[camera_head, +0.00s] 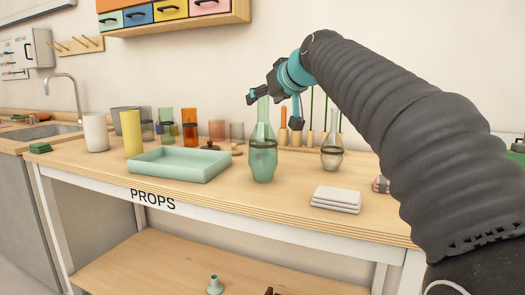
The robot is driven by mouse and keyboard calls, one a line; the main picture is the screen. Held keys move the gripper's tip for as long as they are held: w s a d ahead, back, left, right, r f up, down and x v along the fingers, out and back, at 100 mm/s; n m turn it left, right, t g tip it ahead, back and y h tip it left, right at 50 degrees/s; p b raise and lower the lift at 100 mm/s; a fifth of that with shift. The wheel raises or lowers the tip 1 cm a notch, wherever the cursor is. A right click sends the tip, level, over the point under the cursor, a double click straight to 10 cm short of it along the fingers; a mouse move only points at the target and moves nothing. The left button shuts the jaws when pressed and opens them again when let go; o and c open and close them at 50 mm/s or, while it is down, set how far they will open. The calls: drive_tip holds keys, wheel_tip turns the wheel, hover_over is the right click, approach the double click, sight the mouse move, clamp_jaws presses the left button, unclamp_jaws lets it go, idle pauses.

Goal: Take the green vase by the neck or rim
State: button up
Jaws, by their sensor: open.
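The green vase (263,152) is translucent glass with a wide body and a long narrow neck. It stands upright on the wooden table marked PROPS, just right of the mint tray. My gripper (274,110) is dark with teal parts and hangs from the upper right. It is open, with its fingers spread on either side of the vase's upper neck in the picture. The rim is close to the gripper's underside. I cannot tell whether the fingers touch the glass.
A mint tray (180,176) lies left of the vase. A clear bottle (332,152) stands to the right, with folded white cloths (336,199) in front. A yellow cylinder (132,134), a white cylinder (96,133) and several coloured glasses stand left and behind. The table's front edge before the vase is clear.

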drive_tip(key=shift+x, duration=0.8)
clamp_jaws()
drive_tip(key=shift+r, duration=0.1)
